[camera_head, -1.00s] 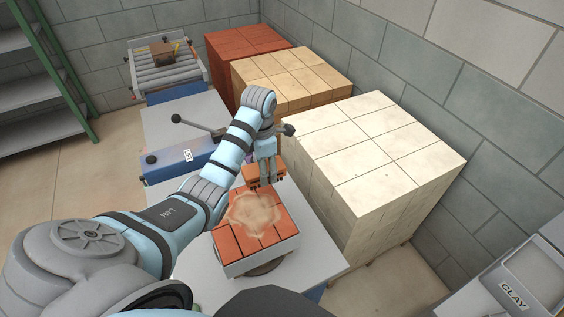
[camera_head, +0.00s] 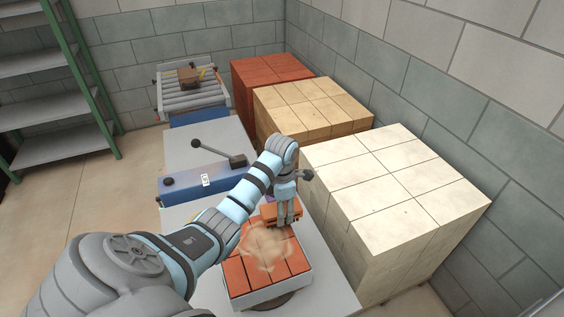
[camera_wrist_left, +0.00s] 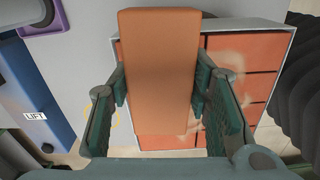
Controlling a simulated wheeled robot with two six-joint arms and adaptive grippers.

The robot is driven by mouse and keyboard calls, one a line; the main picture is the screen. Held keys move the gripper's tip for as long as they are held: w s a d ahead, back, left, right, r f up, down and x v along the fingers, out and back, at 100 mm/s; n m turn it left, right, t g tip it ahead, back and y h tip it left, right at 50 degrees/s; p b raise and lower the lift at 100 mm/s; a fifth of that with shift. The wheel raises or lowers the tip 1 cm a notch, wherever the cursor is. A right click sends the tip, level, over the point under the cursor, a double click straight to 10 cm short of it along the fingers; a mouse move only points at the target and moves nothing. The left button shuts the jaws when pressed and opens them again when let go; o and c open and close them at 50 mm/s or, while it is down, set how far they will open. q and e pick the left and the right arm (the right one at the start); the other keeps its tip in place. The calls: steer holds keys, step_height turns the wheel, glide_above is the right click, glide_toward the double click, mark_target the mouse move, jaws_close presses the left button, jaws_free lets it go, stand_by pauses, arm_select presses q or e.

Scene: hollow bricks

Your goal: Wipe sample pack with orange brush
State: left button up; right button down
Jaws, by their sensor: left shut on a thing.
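The sample pack (camera_head: 239,279) is a light tray of orange-red bricks with a pale dusty patch on top, on the table in the head view. It also shows in the left wrist view (camera_wrist_left: 258,56), partly hidden behind the brush. My left gripper (camera_head: 285,219) is shut on the orange brush (camera_head: 268,212), at the far edge of the pack. In the left wrist view the brush's orange block (camera_wrist_left: 158,70) sits between the fingers. I cannot tell whether the brush touches the bricks. My right gripper is not in view.
A blue machine with a long lever (camera_head: 220,152) stands behind the pack. Stacks of cream (camera_head: 385,175), tan (camera_head: 310,100) and red bricks (camera_head: 270,70) line the right side. A roller conveyor (camera_head: 190,97) carries a brown brick at the back. A shelf (camera_head: 50,100) stands left.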

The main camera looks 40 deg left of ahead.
arm_select(q)
steer(key=shift+s+f, duration=0.1)
steer(key=shift+s, duration=0.05)
steer(key=shift+f, duration=0.85)
